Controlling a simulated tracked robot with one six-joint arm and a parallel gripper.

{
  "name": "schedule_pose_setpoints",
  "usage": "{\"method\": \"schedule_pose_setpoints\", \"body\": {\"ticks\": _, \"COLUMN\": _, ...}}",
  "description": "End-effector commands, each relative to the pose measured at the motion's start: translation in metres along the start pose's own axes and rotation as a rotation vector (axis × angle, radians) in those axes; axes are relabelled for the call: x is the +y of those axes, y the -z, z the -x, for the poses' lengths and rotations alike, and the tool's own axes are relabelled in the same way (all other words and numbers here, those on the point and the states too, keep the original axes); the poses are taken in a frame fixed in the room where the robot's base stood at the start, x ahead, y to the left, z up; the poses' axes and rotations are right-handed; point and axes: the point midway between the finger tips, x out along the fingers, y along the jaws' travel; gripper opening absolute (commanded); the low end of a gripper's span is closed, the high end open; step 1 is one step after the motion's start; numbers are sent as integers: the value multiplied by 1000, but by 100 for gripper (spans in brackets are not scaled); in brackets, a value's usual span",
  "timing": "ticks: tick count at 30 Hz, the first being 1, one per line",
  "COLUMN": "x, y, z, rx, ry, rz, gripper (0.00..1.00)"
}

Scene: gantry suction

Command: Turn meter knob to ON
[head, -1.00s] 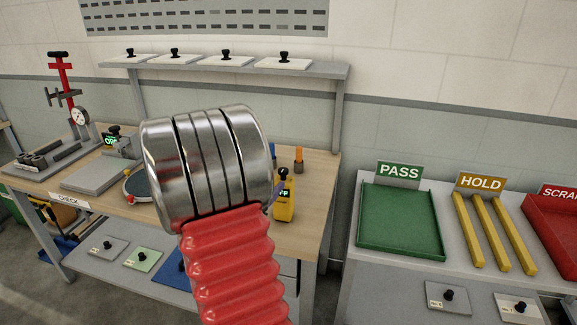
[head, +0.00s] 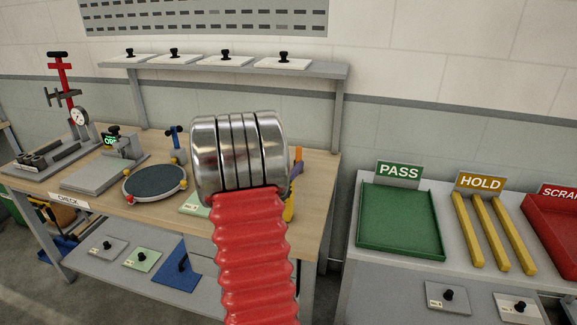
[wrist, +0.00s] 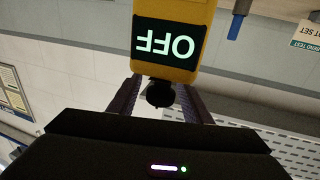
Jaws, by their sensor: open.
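The yellow meter (wrist: 172,72) appears upside down in the wrist view, and its lit display (wrist: 166,44) reads OFF. Its round dark knob (wrist: 160,95) sits just below the display in that picture. My gripper (wrist: 161,86) is open, with one finger on each side of the knob. I cannot tell whether either finger touches it. In the head view my arm hides most of the meter, and only a yellow strip (head: 289,211) shows at the arm's right edge.
The workbench (head: 110,215) also holds a round dark dish (head: 155,182), a fixture with a green display (head: 110,141) and a red-handled press (head: 61,85). A shelf (head: 220,72) with several knobbed plates is behind. A green PASS tray (head: 400,220) stands right.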

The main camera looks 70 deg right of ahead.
Motion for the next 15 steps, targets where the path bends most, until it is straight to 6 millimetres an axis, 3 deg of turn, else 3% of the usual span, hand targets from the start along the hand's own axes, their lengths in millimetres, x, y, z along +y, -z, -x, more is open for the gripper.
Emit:
{"method": "schedule_pose_setpoints", "body": {"ticks": 11, "x": 0, "y": 0, "z": -6, "rx": 0, "ry": 1, "rz": 1, "gripper": 45}}
{"method": "schedule_pose_setpoints", "body": {"ticks": 15, "x": 0, "y": 0, "z": -6, "rx": 0, "ry": 1, "rz": 0, "gripper": 36}}
